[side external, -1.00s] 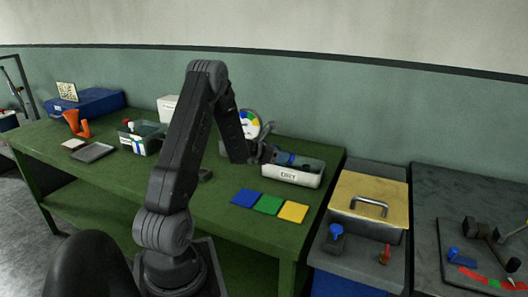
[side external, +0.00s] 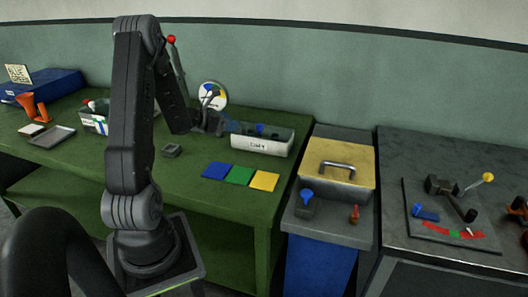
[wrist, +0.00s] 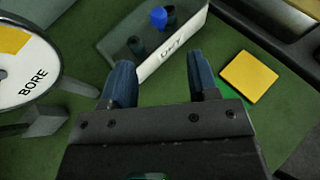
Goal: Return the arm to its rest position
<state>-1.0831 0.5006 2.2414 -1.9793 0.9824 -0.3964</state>
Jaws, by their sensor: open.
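My gripper (side external: 230,127) is at the left end of the white bin (side external: 262,147) on the green bench. In the wrist view my gripper (wrist: 160,72) shows two dark blue fingers spread apart with nothing between them. The white bin (wrist: 172,46) lies beyond the fingertips; its label seems to read DRY. A blue-topped piece (wrist: 158,18) and dark round pieces (wrist: 136,45) are inside it. My arm stands upright from its base and bends over toward the bench. Whether the fingers touch the bin cannot be told from the side.
Blue (side external: 217,170), green (side external: 240,175) and yellow (side external: 264,181) squares lie in front of the bin. A round dial (side external: 212,95) stands behind my gripper. A yellow-lidded box (side external: 338,160) and a dark bench (side external: 450,160) are to the right.

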